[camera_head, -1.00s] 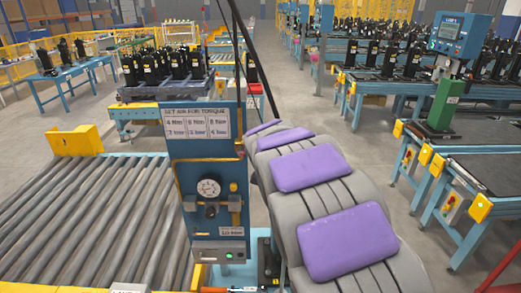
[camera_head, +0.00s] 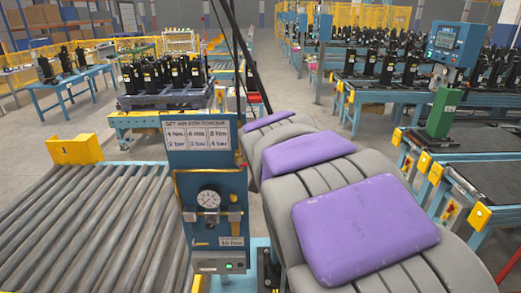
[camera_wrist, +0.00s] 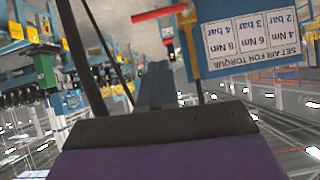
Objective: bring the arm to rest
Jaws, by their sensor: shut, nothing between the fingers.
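My arm, grey with purple pads, reaches away from the lower right of the head view, just right of the blue torque station (camera_head: 207,180). Its far end is beside the station's column, and no fingers show there. In the wrist view my gripper (camera_wrist: 157,75) shows as a narrow blue-grey bar at the middle, beyond a dark plate with screws and a purple cover. It looks shut, with nothing held. The wrist picture is upside down. The station's torque sign (camera_wrist: 252,38) is close by at the upper right, and whether anything touches cannot be told.
A roller conveyor (camera_head: 85,225) lies left of the station, with a yellow block (camera_head: 75,150) at its far edge. Black cables hang close to my arm's far end. Benches with black compressors (camera_head: 165,75) stand behind. A green-posted screen (camera_head: 442,112) stands at right. Floor between is open.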

